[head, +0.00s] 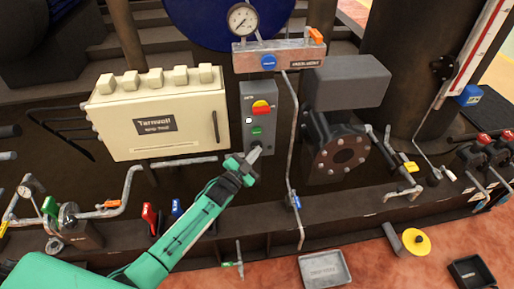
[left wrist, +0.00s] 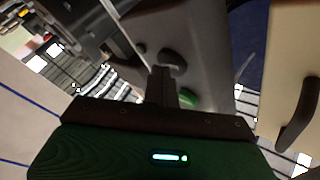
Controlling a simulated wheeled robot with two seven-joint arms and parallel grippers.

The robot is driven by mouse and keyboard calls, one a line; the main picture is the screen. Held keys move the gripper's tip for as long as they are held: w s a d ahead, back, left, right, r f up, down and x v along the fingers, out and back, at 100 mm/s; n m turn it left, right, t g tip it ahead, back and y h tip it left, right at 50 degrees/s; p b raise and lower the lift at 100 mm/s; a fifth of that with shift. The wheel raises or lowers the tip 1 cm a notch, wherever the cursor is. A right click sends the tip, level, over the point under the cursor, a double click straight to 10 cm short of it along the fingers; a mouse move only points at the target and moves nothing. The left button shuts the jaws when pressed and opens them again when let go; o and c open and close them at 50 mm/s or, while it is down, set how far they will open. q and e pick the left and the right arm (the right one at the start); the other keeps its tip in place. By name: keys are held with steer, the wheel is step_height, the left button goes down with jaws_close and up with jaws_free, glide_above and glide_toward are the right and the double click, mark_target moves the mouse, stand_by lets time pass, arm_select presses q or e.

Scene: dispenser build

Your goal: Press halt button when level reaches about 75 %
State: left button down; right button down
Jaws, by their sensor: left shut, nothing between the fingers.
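A grey control box (head: 246,98) stands right of the cream cabinet. On it are a red-and-yellow control (head: 261,107), a small white spot (head: 249,120) and a green button (head: 257,130). Which one is the halt button I cannot read. My left gripper (head: 254,152) is shut and empty, its tips by the lower part of the box, below the green button. In the left wrist view the shut fingers (left wrist: 163,84) point at the box face, beside the green button (left wrist: 188,98) and a dark round knob (left wrist: 172,59). Contact cannot be told. A tall white gauge with a red line (head: 480,45) is at upper right; its level is unreadable. My right gripper is out of view.
The cream cabinet (head: 155,115) stands left of the box, and a vertical pipe (head: 291,140) runs close on its right. A round dial (head: 242,19) is above. Red and blue levers (head: 150,214) stand below. A grey tray (head: 325,268) lies on the floor.

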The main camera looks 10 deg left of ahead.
arm_select(q)
steer(key=shift+s, duration=0.1)
steer(key=shift+s+d+p, duration=0.35)
steer(key=shift+s+p, duration=0.15)
steer(key=shift+s, duration=0.25)
steer(key=s, duration=0.1)
steer(key=s+d+p, duration=0.1)
steer(key=s, duration=0.1)
steer(key=s+d+p, duration=0.1)
steer(key=shift+s, duration=0.3)
stand_by(0.5)
